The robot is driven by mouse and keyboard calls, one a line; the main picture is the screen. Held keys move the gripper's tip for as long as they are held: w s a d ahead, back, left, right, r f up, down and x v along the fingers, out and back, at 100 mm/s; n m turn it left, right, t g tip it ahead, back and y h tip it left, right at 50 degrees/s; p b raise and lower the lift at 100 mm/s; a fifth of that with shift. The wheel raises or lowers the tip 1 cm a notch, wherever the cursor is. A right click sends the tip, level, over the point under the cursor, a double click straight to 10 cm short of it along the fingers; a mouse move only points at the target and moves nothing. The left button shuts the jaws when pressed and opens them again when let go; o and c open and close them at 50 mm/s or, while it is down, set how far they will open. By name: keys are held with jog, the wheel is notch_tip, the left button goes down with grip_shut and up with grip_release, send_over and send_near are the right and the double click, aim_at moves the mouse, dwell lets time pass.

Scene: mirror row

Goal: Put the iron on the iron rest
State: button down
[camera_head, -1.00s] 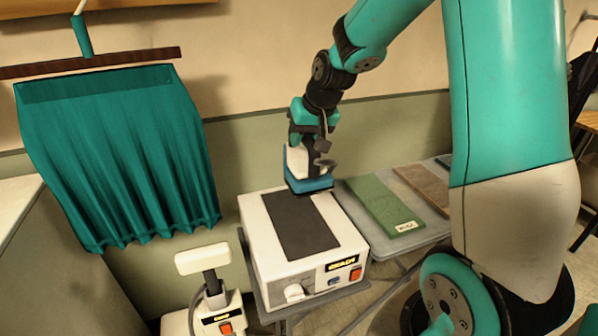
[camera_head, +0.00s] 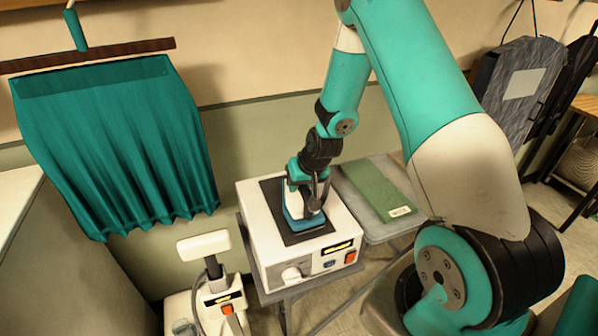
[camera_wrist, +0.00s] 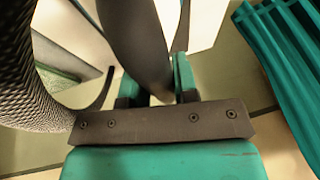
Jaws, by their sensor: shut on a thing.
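The iron (camera_head: 304,223), with a blue base and a whitish body, is over the dark pad on top of the white iron rest box (camera_head: 255,228). Its base looks level and sits within the pad's right part. I cannot tell whether it touches the pad or hangs just above it. My gripper (camera_head: 309,186) is shut on the iron's handle from above and hides part of its body. In the wrist view, the dark handle (camera_wrist: 135,40) runs between my fingers.
A white steamer-like unit (camera_head: 215,295) stands left of the box. A teal cloth (camera_head: 115,150) hangs at the left. A grey ironing-board-like table with a green strip (camera_head: 378,190) is to the right. Dark grey boards (camera_head: 515,90) stand at the far right.

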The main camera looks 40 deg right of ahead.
jog(key=shift+w+f, duration=0.1)
jog(key=shift+f, duration=0.5)
jog(key=shift+f, duration=0.15)
jog(key=c, duration=0.9)
grip_release()
